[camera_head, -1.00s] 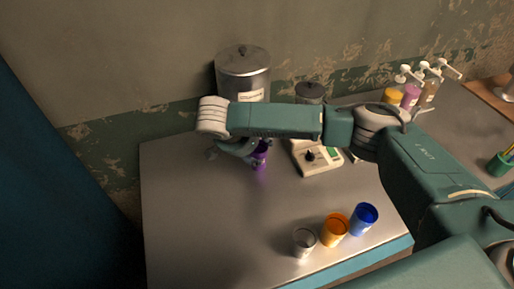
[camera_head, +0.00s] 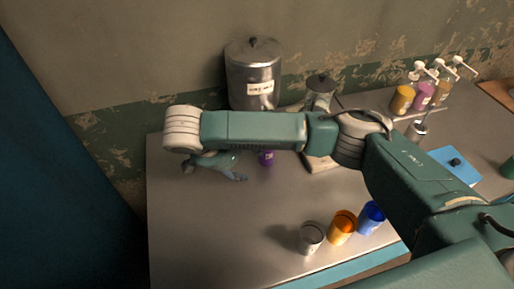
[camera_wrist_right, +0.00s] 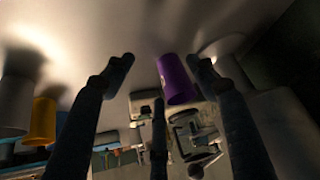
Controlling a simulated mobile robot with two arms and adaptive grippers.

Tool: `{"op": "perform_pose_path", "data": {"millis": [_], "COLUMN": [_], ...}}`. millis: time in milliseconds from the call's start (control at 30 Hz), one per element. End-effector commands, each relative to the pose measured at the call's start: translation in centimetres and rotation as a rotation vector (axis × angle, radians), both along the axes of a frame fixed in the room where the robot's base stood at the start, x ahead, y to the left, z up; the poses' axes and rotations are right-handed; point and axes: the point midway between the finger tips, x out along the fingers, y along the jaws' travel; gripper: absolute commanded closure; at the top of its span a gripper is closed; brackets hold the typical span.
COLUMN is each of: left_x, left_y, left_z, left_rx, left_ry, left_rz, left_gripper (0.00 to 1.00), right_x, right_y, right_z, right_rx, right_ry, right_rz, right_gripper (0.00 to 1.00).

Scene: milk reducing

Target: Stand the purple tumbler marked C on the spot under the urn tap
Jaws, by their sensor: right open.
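The purple tumbler (camera_head: 267,158) stands on the metal table in front of the urn (camera_head: 254,80), a tall metal vessel with a lid and a label. My right arm crosses in front of the urn's lower part and hides its tap and the spot below. The arm also covers the tumbler's top. My right gripper (camera_head: 215,171) is open and empty, to the left of the tumbler and apart from it. In the right wrist view the purple tumbler (camera_wrist_right: 177,80), with a pale mark, shows beyond the spread fingers. My left gripper is not in view.
A grey tumbler (camera_head: 311,238), an orange one (camera_head: 342,228) and a blue one (camera_head: 371,218) stand near the front edge. A pale device (camera_head: 322,163) and a lidded jar (camera_head: 320,90) are right of the urn. Pump bottles (camera_head: 424,94) stand behind. The table's left front is clear.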

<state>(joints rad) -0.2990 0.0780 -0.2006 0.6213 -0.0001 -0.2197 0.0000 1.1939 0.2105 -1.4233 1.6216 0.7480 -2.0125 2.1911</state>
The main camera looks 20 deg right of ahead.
Motion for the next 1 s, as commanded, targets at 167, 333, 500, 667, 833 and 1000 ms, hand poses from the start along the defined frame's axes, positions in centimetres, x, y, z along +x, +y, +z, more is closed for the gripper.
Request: {"op": "perform_pose_path", "data": {"millis": [167,333,500,667,833,1000], "left_x": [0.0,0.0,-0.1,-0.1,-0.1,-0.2], "left_y": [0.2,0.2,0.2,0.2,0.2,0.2], "left_z": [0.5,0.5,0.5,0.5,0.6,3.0], "left_rx": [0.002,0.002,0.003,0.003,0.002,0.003], "left_ry": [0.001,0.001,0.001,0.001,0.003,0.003], "left_rz": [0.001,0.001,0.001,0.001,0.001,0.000], "left_gripper": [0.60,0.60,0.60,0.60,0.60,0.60], "right_x": [-1.4,-1.9,-2.0,-2.0,-2.0,-1.9], "right_y": [2.1,2.7,2.7,2.7,2.7,2.7], "right_z": [0.1,0.1,0.0,0.0,0.1,2.6], "right_rx": [-0.001,-0.001,-0.001,-0.001,-0.001,0.000], "right_ry": [-0.001,-0.002,-0.001,-0.001,-0.001,-0.001], "right_rz": [0.001,-0.002,-0.002,-0.002,-0.002,-0.002], "right_gripper": [0.43,0.43,0.43,0.43,0.43,0.43]}}
